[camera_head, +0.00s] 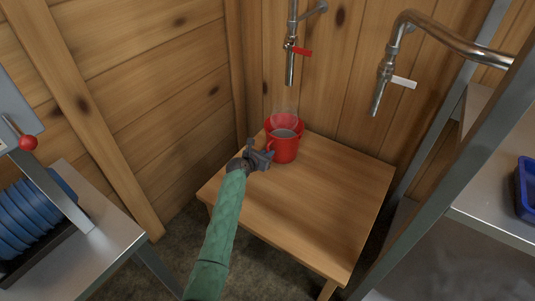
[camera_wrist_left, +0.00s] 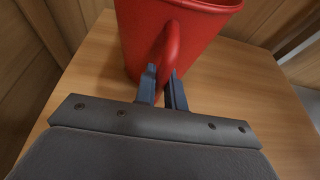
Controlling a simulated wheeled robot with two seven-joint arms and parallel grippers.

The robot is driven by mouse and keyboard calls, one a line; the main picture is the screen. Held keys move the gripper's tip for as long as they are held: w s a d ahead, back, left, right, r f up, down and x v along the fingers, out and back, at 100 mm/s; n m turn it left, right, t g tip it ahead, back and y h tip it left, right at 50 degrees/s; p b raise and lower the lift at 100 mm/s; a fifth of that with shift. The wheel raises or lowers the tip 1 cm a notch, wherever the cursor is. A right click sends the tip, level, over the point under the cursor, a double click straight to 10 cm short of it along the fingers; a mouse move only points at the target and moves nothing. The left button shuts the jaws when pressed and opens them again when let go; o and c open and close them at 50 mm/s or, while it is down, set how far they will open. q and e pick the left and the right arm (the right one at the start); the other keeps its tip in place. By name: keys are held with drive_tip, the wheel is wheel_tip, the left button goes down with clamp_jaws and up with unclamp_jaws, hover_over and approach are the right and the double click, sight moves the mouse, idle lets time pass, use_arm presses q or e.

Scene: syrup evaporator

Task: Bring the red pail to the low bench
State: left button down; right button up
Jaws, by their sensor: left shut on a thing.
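The red pail (camera_head: 286,147) stands upright at the back left corner of the low wooden bench (camera_head: 316,213), under a tap. It holds a greyish liquid, and faint steam rises above it. My left gripper (camera_head: 262,156) reaches in from the front left and is shut on the pail's side handle. In the left wrist view the two fingers (camera_wrist_left: 165,88) close around the handle of the red pail (camera_wrist_left: 180,35). The bench top (camera_wrist_left: 225,85) shows around the pail. My right gripper is not in view.
A tap with a red lever (camera_head: 300,51) hangs above the pail. A second tap with a white lever (camera_head: 400,81) is to its right. A metal table with blue plates (camera_head: 35,220) is at left. A metal shelf with a blue tray (camera_head: 525,190) is at right. The bench front is clear.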

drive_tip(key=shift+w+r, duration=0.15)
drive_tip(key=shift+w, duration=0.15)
